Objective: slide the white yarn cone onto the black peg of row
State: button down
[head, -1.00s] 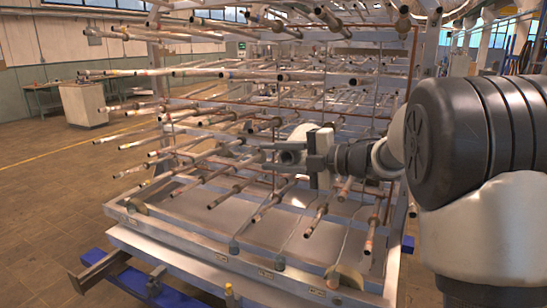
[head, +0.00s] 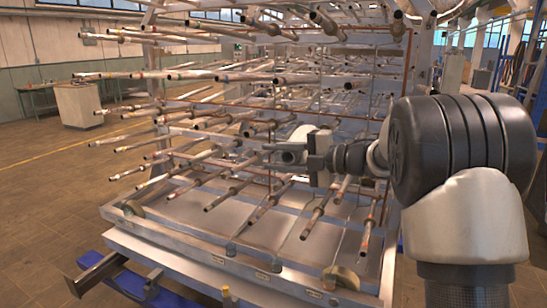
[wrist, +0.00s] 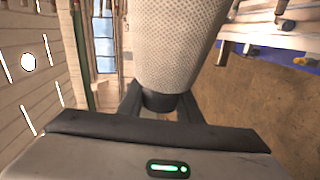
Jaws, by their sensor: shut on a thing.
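The white yarn cone (wrist: 178,40) fills the top middle of the wrist view, with a pale dotted surface and a narrower dark end. My gripper (wrist: 158,112) is shut on that dark end. In the head view my gripper (head: 290,153) is in front of the rack's middle rows, pointing left. A pale rounded part of the cone (head: 300,133) shows just behind and above it; the rest is hidden. Several rows of pegs (head: 313,221) stick out toward me from the rack. They look metallic and brownish; I cannot tell which is the black one. No peg is visibly inside the cone.
The rack's metal base frame (head: 190,236) spans the front, with blue parts low at the left. Pegs crowd closely above, below and left of my gripper. A white cabinet (head: 78,104) stands far left. The brown floor (head: 45,190) at the left is open.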

jog(key=shift+w+d, duration=0.25)
jog(key=shift+w, duration=0.6)
dwell(1.1)
jog(key=shift+w+d+f+p, duration=0.1)
jog(key=shift+w+d+p, duration=0.3)
jog(key=shift+w, duration=0.35)
jog(key=shift+w+d+f+p, duration=0.15)
jog(key=shift+w+p, duration=0.3)
jog(key=shift+w, duration=0.25)
jog(key=shift+w+d+r+p, duration=0.1)
jog(key=shift+w+d+p, duration=0.3)
jog(key=shift+w, duration=0.35)
jog(key=shift+a, duration=0.1)
jog(key=shift+w, duration=0.1)
jog(key=shift+w+p, duration=0.2)
jog(key=shift+p, duration=0.1)
jog(key=shift+w+d+f+p, duration=0.1)
jog(key=shift+w+d+p, duration=0.3)
jog(key=shift+w, duration=0.3)
jog(key=shift+w+d+f+p, duration=0.1)
jog(key=shift+w+d+p, duration=0.1)
jog(key=shift+w+p, duration=0.35)
jog(key=shift+w+d+p, duration=0.3)
jog(key=shift+w+p, duration=0.05)
jog(key=shift+w, duration=0.45)
